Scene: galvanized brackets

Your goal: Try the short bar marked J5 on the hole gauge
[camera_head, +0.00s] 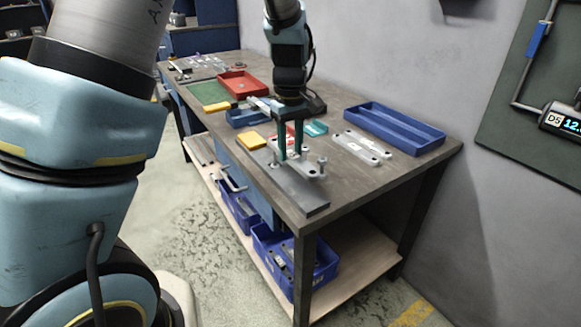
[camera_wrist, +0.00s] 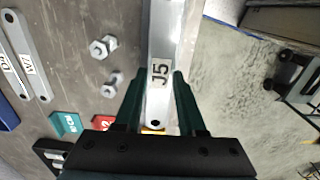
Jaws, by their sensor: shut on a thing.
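The short bar marked J5 (camera_wrist: 158,40) is a pale metal strip with a white label and a hole near its close end. My gripper (camera_head: 291,157) has its green fingers down on either side of the bar and is shut on it; the fingers also show in the wrist view (camera_wrist: 158,85). In the head view the bar is small and partly hidden by the fingers. A long dark grey plate (camera_head: 301,195), which looks like the hole gauge, lies along the front table edge below the bar. I cannot tell whether the bar touches it.
Two bolts (camera_wrist: 103,47) stand or lie left of the bar in the wrist view. Two longer labelled bars (camera_head: 362,147) lie behind, near a blue tray (camera_head: 397,130). A yellow block (camera_head: 251,141), a teal piece (camera_head: 316,128) and a red tray (camera_head: 243,84) are also on the table.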

